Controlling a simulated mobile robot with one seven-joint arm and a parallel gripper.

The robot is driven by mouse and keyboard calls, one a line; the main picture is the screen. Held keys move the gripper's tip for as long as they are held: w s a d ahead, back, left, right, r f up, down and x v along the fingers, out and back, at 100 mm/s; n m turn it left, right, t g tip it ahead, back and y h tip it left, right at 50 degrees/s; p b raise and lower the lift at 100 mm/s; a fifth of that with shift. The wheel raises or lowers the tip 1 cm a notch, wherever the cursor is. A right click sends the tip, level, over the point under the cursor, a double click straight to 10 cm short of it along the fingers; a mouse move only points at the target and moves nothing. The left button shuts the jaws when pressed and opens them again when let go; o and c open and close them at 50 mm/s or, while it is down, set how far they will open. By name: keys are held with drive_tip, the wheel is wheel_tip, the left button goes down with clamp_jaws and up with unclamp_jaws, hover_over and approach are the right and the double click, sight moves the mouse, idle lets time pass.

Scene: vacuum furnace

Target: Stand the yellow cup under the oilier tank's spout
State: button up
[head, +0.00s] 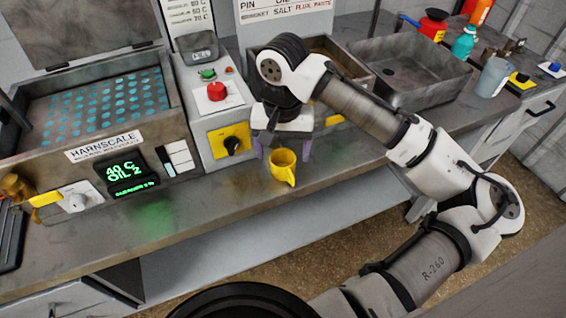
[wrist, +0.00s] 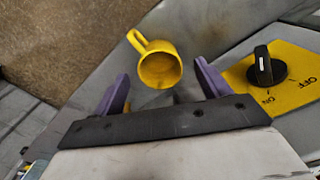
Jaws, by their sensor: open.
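The yellow cup (head: 282,166) stands near the front edge of the grey bench, its handle toward the front. My gripper (head: 283,150) is open over it, purple fingers spread apart. In the wrist view the cup (wrist: 158,68) shows its open mouth just beyond the gap between my fingertips (wrist: 161,76), and I see no grip on it. The left tank (head: 30,135) has a green display (head: 128,175) reading 40 C, OIL 2. A brass spout (head: 15,187) is at its lower left. The right tank (head: 345,72) is largely hidden by my arm; its display and spout are not visible.
A control box with a red button (head: 216,91) and black knob (head: 231,145) stands between the tanks. A grey sink (head: 408,75) and several bottles, including a teal one (head: 464,42), are at right. Bench front is clear between spout and cup.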

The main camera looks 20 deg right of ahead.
sight(282, 158)
wheel_tip(282, 158, down, 5)
drive_tip(key=shift+r, duration=0.15)
drive_tip(key=shift+c, duration=0.2)
drive_tip(key=c, duration=1.1)
drive_tip(key=shift+c, duration=0.2)
drive_tip(key=shift+r, duration=0.1)
